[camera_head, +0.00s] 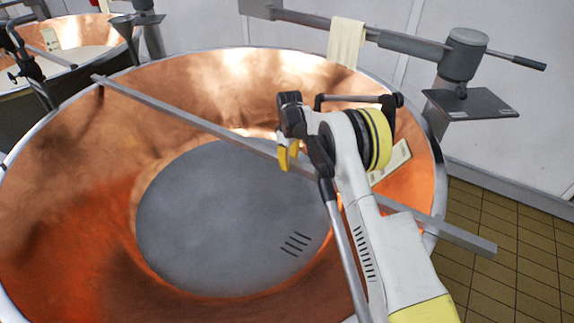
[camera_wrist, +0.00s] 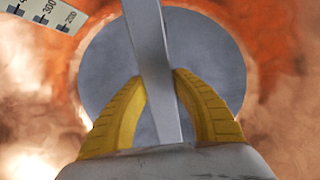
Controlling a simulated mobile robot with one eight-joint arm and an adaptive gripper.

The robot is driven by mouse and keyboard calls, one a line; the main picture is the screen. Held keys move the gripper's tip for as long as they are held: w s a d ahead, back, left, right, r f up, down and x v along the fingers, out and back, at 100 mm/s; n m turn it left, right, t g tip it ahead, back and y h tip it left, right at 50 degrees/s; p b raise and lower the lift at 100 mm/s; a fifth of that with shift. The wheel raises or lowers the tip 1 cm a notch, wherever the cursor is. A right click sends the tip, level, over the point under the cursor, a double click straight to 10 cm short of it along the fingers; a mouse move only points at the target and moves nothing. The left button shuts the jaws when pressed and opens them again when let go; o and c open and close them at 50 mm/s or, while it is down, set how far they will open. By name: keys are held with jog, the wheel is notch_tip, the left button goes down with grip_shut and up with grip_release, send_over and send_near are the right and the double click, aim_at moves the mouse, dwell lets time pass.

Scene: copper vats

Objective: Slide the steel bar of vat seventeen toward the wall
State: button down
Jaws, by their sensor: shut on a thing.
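The steel bar (camera_head: 190,120) lies across the rim of the large copper vat (camera_head: 75,150), from the upper left rim to past the right rim. Its right end sticks out over the tiled floor. My gripper (camera_head: 288,155) is over the vat, at about the middle of the bar. In the wrist view my gripper's yellow fingers (camera_wrist: 161,100) stand on either side of the bar (camera_wrist: 148,40) and are shut on it. My arm hides part of the bar and of the vat's right side. I cannot see a vat number.
A cloth (camera_head: 346,42) hangs on a horizontal arm by the wall (camera_head: 350,12). A dark plate (camera_head: 470,104) juts out at the right. A pale scale strip (camera_head: 392,162) is inside the vat, also in the wrist view (camera_wrist: 50,12). Another vat (camera_head: 75,30) stands at upper left.

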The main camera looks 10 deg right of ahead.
jog(key=shift+w+d, duration=0.5)
jog(key=shift+w, duration=0.05)
jog(key=c, duration=1.5)
grip_release()
jog(key=o, duration=0.5)
jog(key=shift+w+d+f, duration=0.1)
jog(key=shift+w, duration=0.05)
jog(key=shift+r, duration=0.2)
notch_tip(320, 180, up, 12)
jog(key=shift+f, duration=0.1)
